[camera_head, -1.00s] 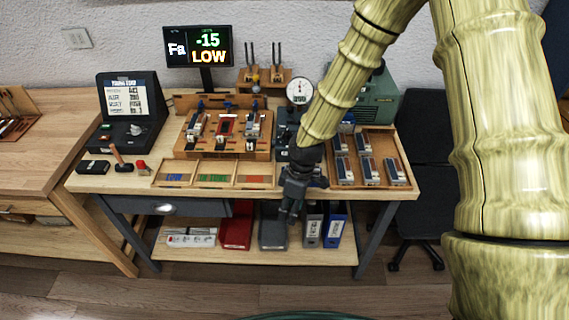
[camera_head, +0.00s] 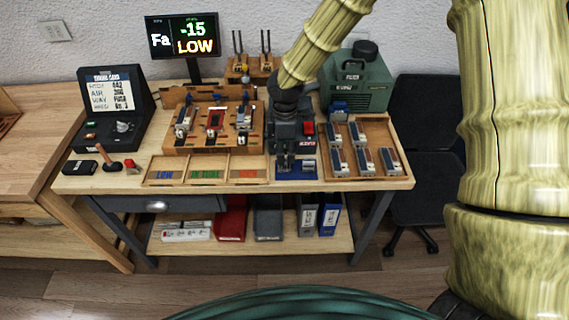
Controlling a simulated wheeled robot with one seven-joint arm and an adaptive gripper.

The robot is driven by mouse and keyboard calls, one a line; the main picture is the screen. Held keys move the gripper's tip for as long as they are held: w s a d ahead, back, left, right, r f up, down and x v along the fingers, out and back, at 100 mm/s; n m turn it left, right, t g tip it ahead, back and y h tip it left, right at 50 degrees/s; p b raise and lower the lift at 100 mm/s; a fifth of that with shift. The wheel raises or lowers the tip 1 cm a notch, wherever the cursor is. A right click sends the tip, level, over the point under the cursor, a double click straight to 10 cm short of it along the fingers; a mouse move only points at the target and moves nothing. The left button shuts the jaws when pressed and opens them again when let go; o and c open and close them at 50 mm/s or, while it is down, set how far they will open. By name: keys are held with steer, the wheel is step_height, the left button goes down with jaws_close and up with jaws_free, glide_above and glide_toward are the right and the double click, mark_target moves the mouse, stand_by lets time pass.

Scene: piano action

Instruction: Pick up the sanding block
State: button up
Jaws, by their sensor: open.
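I cannot single out the sanding block with certainty. A small flat black block (camera_head: 80,167) lies at the front left of the bench, left of a wooden-handled tool (camera_head: 108,160); it may be the one. My gripper (camera_head: 287,163) is dark and open, at the front centre of the bench by a blue mat (camera_head: 296,177), far to the right of that block. Nothing shows held in it, though its fingers are small and dark against the dark things behind. My arm and wrist hide part of the bench behind them.
A red-topped item (camera_head: 130,166) stands near the tool. A wooden tray (camera_head: 165,182) with coloured labels lies at the front. A wooden rack (camera_head: 180,145) holds several action parts. A tray of several modules (camera_head: 400,178) is on the right. A green machine (camera_head: 365,85) stands behind.

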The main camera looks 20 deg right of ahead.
steer(key=shift+w+a+f+p, duration=0.1)
steer(key=shift+f+p, duration=0.45)
steer(key=shift+f, duration=0.85)
steer(key=shift+w+f+p, duration=0.1)
steer(key=shift+f+p, duration=0.45)
steer(key=shift+f, duration=0.85)
steer(key=shift+c, duration=0.2)
jaws_close()
